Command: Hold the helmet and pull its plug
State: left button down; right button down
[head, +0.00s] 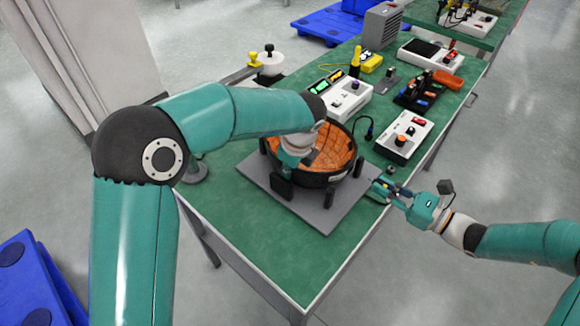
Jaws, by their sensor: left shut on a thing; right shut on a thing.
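The helmet (340,178) is a round dark shell with an orange padded inside, lying open side up on a grey plate (322,213). My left gripper (283,178) reaches down over its near left rim and is shut on the helmet; my wrist hides part of the inside. My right gripper (380,188) is at the plate's right edge, beside the helmet, shut on a small dark thing that appears to be the plug. The plug is mostly hidden by the fingers. I cannot tell whether it is still joined to the helmet.
The green table (305,270) has free room at its near end. Behind the helmet stand a white instrument box (348,98), a white control box with knobs (404,136) and a short black cable (366,130). A yellow meter (371,63) and a grey unit (381,28) stand farther back.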

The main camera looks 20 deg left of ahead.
pick_arm(q)
jog(key=c, duration=1.1)
grip_release()
jog(key=shift+o, duration=0.2)
